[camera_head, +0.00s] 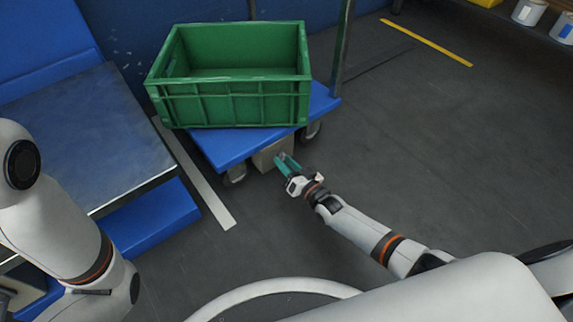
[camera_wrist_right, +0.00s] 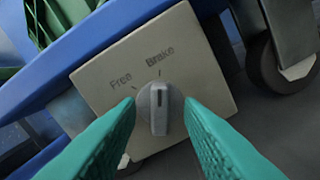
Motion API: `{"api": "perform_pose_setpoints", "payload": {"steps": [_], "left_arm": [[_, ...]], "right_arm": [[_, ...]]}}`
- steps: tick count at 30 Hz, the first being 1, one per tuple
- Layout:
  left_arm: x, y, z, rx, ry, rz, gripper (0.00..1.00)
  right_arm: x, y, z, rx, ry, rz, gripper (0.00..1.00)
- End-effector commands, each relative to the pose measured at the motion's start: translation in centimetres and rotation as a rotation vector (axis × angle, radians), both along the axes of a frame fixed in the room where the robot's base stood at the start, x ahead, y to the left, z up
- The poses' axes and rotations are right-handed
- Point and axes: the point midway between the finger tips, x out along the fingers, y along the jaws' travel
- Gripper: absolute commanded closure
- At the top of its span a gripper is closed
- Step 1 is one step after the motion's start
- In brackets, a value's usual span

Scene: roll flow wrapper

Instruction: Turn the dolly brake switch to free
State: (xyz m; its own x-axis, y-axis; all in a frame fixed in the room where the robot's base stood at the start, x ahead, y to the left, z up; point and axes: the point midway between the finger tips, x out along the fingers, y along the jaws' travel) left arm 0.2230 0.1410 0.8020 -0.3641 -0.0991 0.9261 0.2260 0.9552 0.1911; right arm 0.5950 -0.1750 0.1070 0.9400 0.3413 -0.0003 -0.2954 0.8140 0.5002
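The brake switch box (camera_head: 265,158) is a beige block under the front edge of the blue dolly (camera_head: 232,147). In the right wrist view its tilted face (camera_wrist_right: 107,78) reads "Free" on the left and "Brake" on the right. The grey knob (camera_wrist_right: 158,118) in its middle has a dark line pointing up towards the "Brake" mark. My right gripper (camera_head: 284,163) has green fingers, one on each side of the knob in the right wrist view (camera_wrist_right: 160,108). They are open, with gaps to the knob. My left arm shows at the left; its gripper is out of view.
A green crate (camera_head: 235,105) sits on the dolly, which has caster wheels (camera_head: 235,174) and an upright post (camera_head: 341,50). A blue structure with a grey top (camera_head: 92,140) stands to the left. The dark floor (camera_head: 460,150) to the right is clear.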

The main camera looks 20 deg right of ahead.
Motion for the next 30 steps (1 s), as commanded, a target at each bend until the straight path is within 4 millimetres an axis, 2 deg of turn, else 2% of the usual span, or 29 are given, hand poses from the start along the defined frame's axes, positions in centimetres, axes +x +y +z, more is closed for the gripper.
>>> {"api": "perform_pose_setpoints", "payload": {"steps": [2,6,8,20,30], "left_arm": [[0.0,0.0,0.0,0.000,0.000,0.000,0.61],[0.0,0.0,0.0,0.000,0.000,0.000,0.61],[0.0,0.0,0.0,0.000,0.000,0.000,0.61],[0.0,0.0,0.3,0.000,0.001,0.000,0.61],[0.1,0.0,1.3,0.000,0.002,0.001,0.61]], "right_arm": [[0.0,0.0,0.0,0.000,0.000,0.000,0.70],[0.0,0.0,0.0,0.000,0.000,0.000,0.93],[0.0,0.0,0.0,0.000,0.000,0.000,1.00],[-0.1,0.0,0.0,-0.051,-0.018,0.000,1.00],[-0.1,-0.1,0.1,-0.281,-0.100,-0.001,1.00]]}}
